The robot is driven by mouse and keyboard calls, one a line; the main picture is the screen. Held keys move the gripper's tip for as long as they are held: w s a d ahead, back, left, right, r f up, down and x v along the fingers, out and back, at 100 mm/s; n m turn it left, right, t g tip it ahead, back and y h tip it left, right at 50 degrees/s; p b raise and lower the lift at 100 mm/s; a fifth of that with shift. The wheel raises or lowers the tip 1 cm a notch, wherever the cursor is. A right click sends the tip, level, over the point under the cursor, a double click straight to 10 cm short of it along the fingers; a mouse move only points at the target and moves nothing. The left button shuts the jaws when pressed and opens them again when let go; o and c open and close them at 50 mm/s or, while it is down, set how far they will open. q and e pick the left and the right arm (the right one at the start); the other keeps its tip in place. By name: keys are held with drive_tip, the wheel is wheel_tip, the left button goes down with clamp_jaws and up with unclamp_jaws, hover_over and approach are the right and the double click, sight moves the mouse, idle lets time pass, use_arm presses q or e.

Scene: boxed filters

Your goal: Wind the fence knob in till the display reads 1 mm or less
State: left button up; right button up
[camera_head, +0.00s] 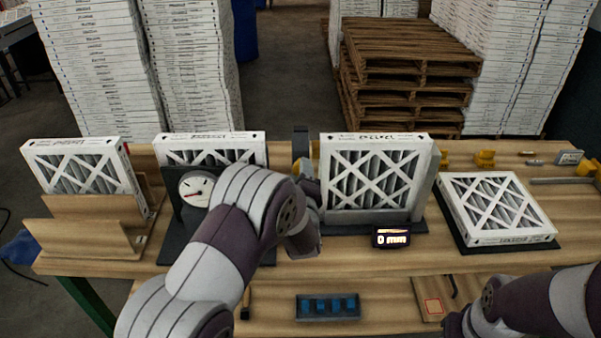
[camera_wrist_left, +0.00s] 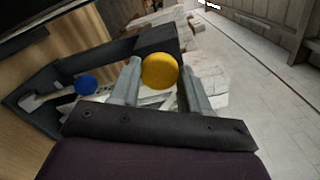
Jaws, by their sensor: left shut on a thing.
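The display (camera_head: 391,238) stands on the front of the bench, below the middle boxed filter (camera_head: 375,176), and reads 0 mm. In the left wrist view a round yellow knob (camera_wrist_left: 159,71) sits between the two fingers of my left gripper (camera_wrist_left: 160,88), which is shut on it. In the head view my left arm hides most of this gripper and the knob. A dark fence frame (camera_wrist_left: 110,62) lies beyond the fingers in the wrist view. Part of my right arm shows at the lower right of the head view, but its fingers do not show.
A dial gauge (camera_head: 196,188) stands just left of my left arm. Another filter (camera_head: 495,208) lies at the right, and one leans in a wooden rack (camera_head: 85,235) at the left. A blue knob (camera_wrist_left: 86,85) is left of the fingers. A dark tray (camera_head: 328,307) sits in front.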

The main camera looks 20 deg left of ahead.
use_arm(q)
drive_tip(key=shift+m, duration=0.3)
drive_tip(key=o, duration=1.1)
drive_tip(key=shift+c, duration=0.2)
drive_tip(key=b+v, duration=0.3)
drive_tip(key=v, duration=0.9)
drive_tip(key=shift+s, duration=0.4)
drive_tip(key=shift+d, duration=0.15)
